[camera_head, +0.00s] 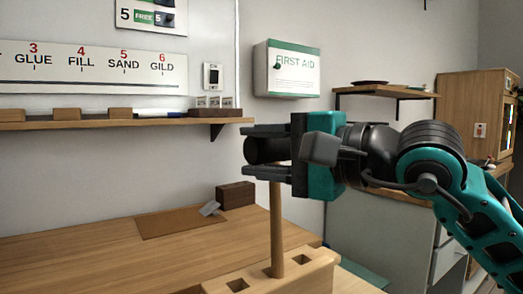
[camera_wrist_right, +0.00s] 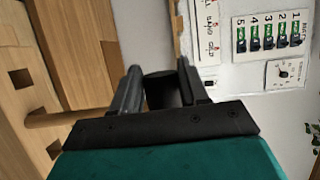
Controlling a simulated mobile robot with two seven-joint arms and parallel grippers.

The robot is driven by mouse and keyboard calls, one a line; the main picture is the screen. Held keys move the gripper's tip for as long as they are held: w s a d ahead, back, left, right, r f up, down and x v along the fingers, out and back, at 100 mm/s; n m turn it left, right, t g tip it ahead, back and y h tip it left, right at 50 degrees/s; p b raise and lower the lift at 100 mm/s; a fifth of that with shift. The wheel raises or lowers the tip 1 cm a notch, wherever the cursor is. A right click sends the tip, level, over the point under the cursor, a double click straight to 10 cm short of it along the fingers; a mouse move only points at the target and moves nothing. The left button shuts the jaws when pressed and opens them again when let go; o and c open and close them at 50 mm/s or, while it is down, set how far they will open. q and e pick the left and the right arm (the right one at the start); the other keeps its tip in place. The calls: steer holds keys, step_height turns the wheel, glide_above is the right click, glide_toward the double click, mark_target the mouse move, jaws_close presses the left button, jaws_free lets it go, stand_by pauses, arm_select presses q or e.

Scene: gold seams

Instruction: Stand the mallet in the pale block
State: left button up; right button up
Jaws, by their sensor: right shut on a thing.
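The mallet has a black head (camera_head: 266,150) and a round wooden handle (camera_head: 277,225) that hangs straight down. My right gripper (camera_head: 264,152) is shut on the head, one finger above it and one below. The handle's lower end meets the top of the pale block (camera_head: 310,278), between two open square holes. Whether it is inside a middle hole or only touching the top is hard to tell. The right wrist view also shows the head (camera_wrist_right: 162,88), the handle (camera_wrist_right: 52,118) and the block (camera_wrist_right: 18,50). My left gripper is not in view.
On the wooden table (camera_head: 60,265) behind the block lie a brown mat (camera_head: 165,222), a small grey piece (camera_head: 209,209) and a dark brown block (camera_head: 236,195). A wall shelf (camera_head: 100,125) is at the left. A first aid box (camera_head: 290,70) hangs behind my gripper.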

steer(key=shift+f, duration=0.2)
steer(key=shift+f+b, duration=0.4)
steer(key=shift+f, duration=0.5)
steer(key=o, duration=1.3)
